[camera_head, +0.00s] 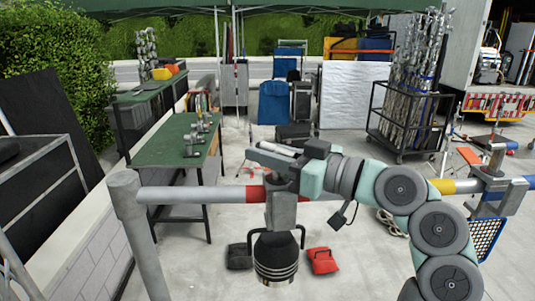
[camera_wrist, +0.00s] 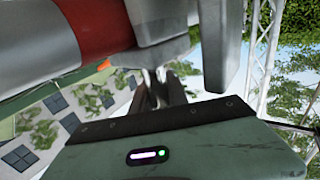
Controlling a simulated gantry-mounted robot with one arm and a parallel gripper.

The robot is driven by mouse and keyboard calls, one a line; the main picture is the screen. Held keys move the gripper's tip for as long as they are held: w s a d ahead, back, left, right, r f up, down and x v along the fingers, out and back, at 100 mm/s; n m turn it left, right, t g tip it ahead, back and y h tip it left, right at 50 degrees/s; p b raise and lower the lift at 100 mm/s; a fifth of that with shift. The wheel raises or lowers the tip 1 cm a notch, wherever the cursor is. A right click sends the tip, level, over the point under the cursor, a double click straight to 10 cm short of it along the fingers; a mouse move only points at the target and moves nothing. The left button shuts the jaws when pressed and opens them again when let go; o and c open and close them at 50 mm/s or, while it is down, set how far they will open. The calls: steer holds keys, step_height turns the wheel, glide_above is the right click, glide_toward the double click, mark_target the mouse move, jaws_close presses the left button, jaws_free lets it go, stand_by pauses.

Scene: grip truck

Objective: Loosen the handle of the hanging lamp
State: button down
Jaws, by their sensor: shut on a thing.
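The lamp (camera_head: 277,258) is a black round fixture with a ribbed lower rim. It hangs below a grey horizontal pipe (camera_head: 195,194) from a metal clamp (camera_head: 281,208), beside a red band on the pipe. In the wrist view the clamp (camera_wrist: 155,50) and the red band fill the top.
An upright post (camera_head: 130,225) carries the pipe at left. A green table (camera_head: 165,152) with small metal parts stands behind. A black bag (camera_head: 239,256) and a red bag (camera_head: 323,260) lie on the floor near the lamp. A cart of metal stands (camera_head: 412,95) is at back right.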

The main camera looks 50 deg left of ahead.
steer(key=n+g+p, duration=0.1)
steer(key=n+g+h+p, duration=0.1)
steer(key=g, duration=0.1)
steer(key=n+g+p, duration=0.1)
steer(key=shift+s+d+r+h+p, duration=0.1)
steer(key=shift+s+r+h+p, duration=0.2)
steer(key=shift+r, duration=0.05)
steer(key=shift+s+d+f+n+g+h+p, duration=0.15)
steer(key=shift+n+g+h+p, duration=0.35)
steer(key=shift+g, duration=0.25)
steer(key=shift+s+r+n+g+h+p, duration=0.1)
steer(key=shift+n+g+h+p, duration=0.3)
steer(key=shift+n+g+p, duration=0.25)
steer(key=shift+f+g, duration=0.25)
steer(key=shift+g, duration=0.05)
steer(key=c, duration=1.2)
jaws_free()
steer(key=shift+c, duration=0.2)
